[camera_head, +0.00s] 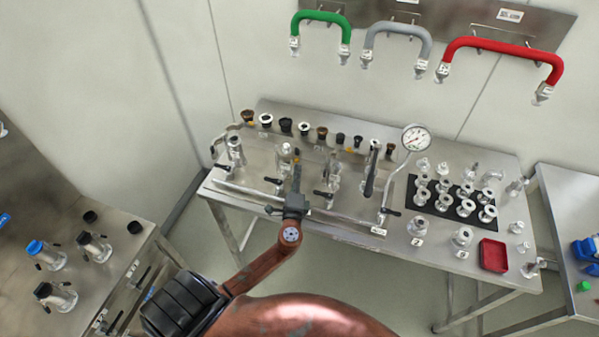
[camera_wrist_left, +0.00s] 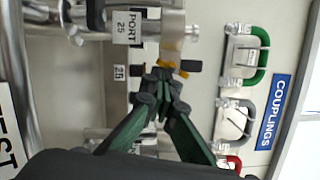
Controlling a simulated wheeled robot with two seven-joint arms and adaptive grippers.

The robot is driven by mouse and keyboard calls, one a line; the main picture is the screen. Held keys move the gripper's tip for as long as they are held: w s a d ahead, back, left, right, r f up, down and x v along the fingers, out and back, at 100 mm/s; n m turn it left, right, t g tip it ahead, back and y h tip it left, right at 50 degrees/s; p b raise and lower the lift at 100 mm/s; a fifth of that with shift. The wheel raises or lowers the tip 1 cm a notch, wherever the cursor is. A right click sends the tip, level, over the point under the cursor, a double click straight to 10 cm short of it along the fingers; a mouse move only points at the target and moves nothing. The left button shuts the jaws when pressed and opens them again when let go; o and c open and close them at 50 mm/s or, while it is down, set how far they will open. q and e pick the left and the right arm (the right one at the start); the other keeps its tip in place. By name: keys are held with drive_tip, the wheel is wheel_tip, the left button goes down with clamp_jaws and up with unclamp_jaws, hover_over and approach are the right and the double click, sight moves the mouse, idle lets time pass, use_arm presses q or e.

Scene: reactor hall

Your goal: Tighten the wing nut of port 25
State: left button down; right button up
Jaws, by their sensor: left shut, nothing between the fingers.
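An orange wing nut (camera_wrist_left: 167,63) is just beyond my left fingertips (camera_wrist_left: 161,77). A dark cylindrical end lies beside it. The fingers are shut with nothing between them; whether they touch the nut I cannot tell. In the head view my left gripper (camera_head: 297,170) reaches over the steel bench among the ports, and it hides part of the port there. My right gripper is not in view.
The steel bench (camera_head: 230,187) carries several valves, a pressure gauge (camera_head: 415,138), a black mat of fittings and a red tray (camera_head: 493,255). Green (camera_head: 322,17), grey and red hoses hang on the wall behind.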

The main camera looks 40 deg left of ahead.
use_arm(q)
drive_tip(key=shift+s+a, duration=0.1)
drive_tip(key=shift+a, duration=0.2)
